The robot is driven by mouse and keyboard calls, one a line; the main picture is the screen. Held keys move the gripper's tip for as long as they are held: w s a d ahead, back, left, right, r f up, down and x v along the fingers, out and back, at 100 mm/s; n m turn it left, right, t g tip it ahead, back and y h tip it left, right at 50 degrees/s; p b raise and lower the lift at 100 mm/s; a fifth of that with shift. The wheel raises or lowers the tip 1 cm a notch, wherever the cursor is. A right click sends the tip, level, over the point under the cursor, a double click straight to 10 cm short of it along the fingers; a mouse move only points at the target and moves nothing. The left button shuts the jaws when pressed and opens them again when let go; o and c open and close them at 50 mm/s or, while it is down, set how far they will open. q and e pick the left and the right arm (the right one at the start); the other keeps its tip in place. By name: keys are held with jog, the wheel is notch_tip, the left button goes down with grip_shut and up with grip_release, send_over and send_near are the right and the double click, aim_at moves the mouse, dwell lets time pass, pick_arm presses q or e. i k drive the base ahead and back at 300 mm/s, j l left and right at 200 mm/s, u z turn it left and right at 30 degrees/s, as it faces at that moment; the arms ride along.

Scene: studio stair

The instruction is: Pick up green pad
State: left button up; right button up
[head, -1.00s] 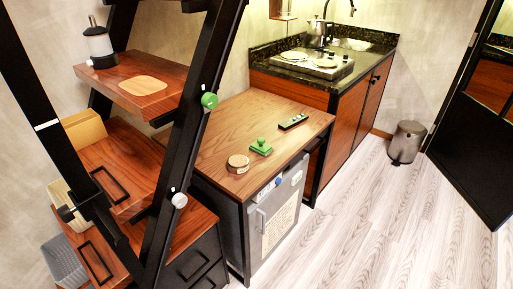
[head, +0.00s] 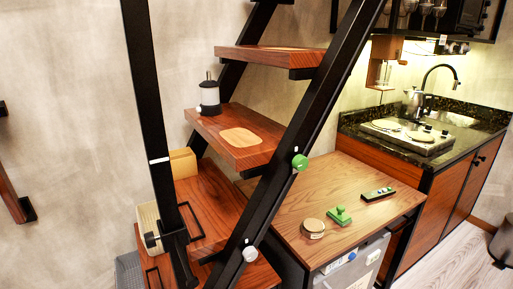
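A small green pad-like object with a raised knob (head: 339,216) sits on the wooden top of the low cabinet (head: 345,177). It lies between a round wooden-topped tin (head: 313,228) on its left and a dark remote (head: 378,194) on its right. Neither of my grippers shows in the head view.
Wooden stair treads (head: 257,158) in a black metal frame rise at the left and partly hide the cabinet. A lantern (head: 209,95) stands on one tread. A counter with a hob (head: 405,137) and sink is behind right. Pale floor is free at the lower right.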

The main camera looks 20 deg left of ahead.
aim_at(338, 214)
jog(key=i+l+u, duration=0.1)
jog(key=l, duration=0.25)
jog(key=i+l, duration=0.3)
jog(key=i+l+u, duration=0.15)
jog(key=l, duration=0.25)
jog(key=i+l, duration=0.2)
jog(key=l, duration=0.15)
jog(key=i+l+u, duration=0.15)
jog(key=l, duration=0.25)
jog(key=i+l, duration=0.15)
jog(key=l, duration=0.2)
jog(key=i+l+u, duration=0.15)
jog(key=l, duration=0.25)
